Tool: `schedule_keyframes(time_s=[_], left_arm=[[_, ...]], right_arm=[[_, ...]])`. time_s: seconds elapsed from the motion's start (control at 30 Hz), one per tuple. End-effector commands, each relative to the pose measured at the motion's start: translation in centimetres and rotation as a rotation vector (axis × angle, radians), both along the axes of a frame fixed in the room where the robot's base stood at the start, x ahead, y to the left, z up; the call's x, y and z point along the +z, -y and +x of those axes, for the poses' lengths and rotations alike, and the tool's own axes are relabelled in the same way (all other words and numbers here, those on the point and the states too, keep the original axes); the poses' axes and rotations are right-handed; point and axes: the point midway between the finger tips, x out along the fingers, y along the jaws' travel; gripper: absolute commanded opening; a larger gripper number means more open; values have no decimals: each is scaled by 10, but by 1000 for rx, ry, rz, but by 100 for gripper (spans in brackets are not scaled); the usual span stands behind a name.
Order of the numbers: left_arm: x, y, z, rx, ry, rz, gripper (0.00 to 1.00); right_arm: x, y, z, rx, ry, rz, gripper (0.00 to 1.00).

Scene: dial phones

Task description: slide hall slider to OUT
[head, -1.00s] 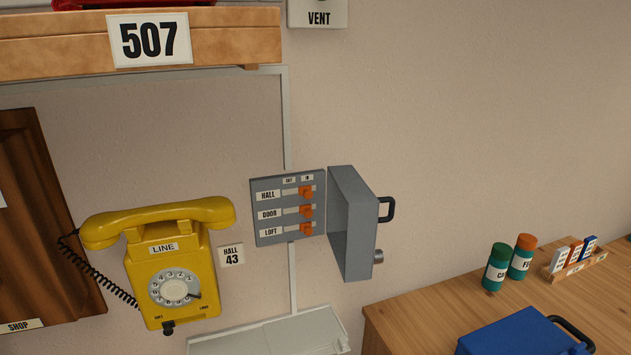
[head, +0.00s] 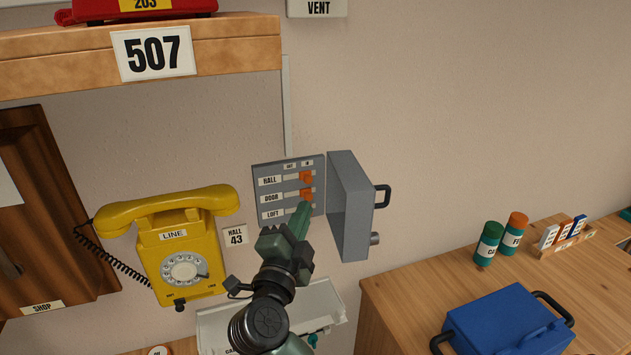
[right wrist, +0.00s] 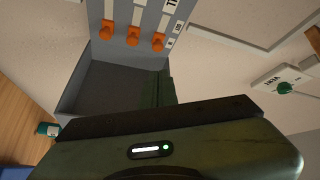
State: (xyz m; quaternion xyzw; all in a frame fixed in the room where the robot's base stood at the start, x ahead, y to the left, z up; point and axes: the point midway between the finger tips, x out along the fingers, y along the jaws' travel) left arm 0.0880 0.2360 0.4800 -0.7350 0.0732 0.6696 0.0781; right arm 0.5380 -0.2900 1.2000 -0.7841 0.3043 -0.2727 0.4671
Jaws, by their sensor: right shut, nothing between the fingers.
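The grey slider panel (head: 258,193) is on the wall with rows labelled HALL, DOOR and LOFT. The orange hall slider (head: 306,177) is at the right end of the top row, under the right-hand of two small header labels too small to read surely. The door slider (head: 306,195) is also at the right. The loft slider is hidden behind my right gripper (head: 304,207), which is shut and empty in front of the panel's lower right. In the right wrist view the hall slider (right wrist: 159,42) is rightmost, beyond the fingers (right wrist: 158,92) and apart from them. My left gripper is out of view.
The panel's grey cover (head: 350,205) stands open on the right, close beside my right gripper. A yellow phone (head: 185,245) hangs at left. A wooden shelf (head: 240,50) is above. A blue case (head: 505,325) sits on the desk at lower right.

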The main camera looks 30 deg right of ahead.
Motion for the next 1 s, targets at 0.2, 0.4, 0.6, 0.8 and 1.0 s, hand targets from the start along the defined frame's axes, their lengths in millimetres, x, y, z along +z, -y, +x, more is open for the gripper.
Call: schedule_keyframes(time_s=[0.2,0.4,0.6,0.8,1.0], left_arm=[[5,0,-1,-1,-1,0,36],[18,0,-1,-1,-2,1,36],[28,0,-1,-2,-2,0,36],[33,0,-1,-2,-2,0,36],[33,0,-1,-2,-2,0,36]], right_arm=[[4,8,7,-1,1,-3,0],[11,34,30,-2,0,-6,0],[15,59,53,-2,1,-5,0],[15,72,65,-1,1,-3,0],[14,74,67,0,1,-1,0]])
